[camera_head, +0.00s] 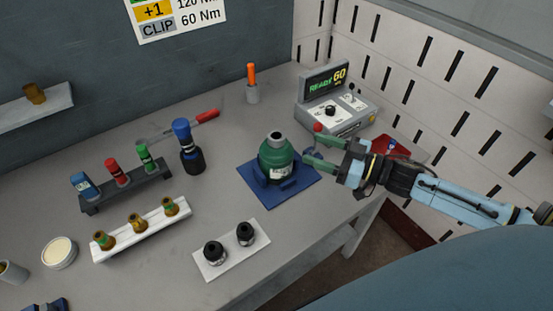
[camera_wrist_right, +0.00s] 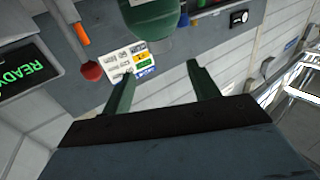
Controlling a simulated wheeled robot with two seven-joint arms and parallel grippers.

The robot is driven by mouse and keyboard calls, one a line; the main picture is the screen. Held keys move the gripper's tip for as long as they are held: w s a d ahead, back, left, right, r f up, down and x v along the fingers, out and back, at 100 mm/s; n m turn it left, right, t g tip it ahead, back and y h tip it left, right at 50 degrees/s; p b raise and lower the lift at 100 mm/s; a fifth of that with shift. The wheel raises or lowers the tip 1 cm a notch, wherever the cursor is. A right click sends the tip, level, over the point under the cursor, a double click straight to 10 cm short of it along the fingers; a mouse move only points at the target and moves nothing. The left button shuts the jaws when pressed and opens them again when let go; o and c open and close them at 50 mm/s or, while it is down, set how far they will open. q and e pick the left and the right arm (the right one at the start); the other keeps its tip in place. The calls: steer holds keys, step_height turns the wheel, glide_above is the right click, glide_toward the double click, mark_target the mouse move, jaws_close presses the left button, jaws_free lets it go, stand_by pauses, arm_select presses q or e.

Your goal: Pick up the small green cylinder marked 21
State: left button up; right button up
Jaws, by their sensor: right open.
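A small green-topped cylinder (camera_head: 144,152) stands in a dark rack (camera_head: 130,187) at the left, beside a red one and a blue one; no number is readable on it. A larger green bottle-shaped body (camera_head: 277,160) stands upright in a blue holder (camera_head: 295,190) at mid-table. My right gripper (camera_head: 322,150) is open just right of this green body. In the right wrist view the spread fingers (camera_wrist_right: 160,78) are empty, with the green body (camera_wrist_right: 152,20) beyond them. I do not see my left gripper.
A control box (camera_head: 335,105) reading READY 60 stands behind my right gripper. A blue-topped dark tool (camera_head: 187,145) stands near the rack. A white block with brass pieces (camera_head: 142,232) and a white plate with two black parts (camera_head: 230,255) lie in front. Bare table lies between.

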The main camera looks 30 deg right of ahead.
mark_target(270, 133)
steer(key=x, duration=0.8)
steer(key=shift+w+a+p, duration=0.25)
steer(key=shift+w+p, duration=0.05)
steer(key=shift+p, duration=0.1)
steer(key=x, duration=0.4)
steer(key=shift+w+a+f+p, duration=0.1)
steer(key=shift+w+a+p, duration=0.05)
steer(key=shift+p, duration=0.15)
jaws_close()
stand_by(0.6)
steer(key=shift+r, duration=0.2)
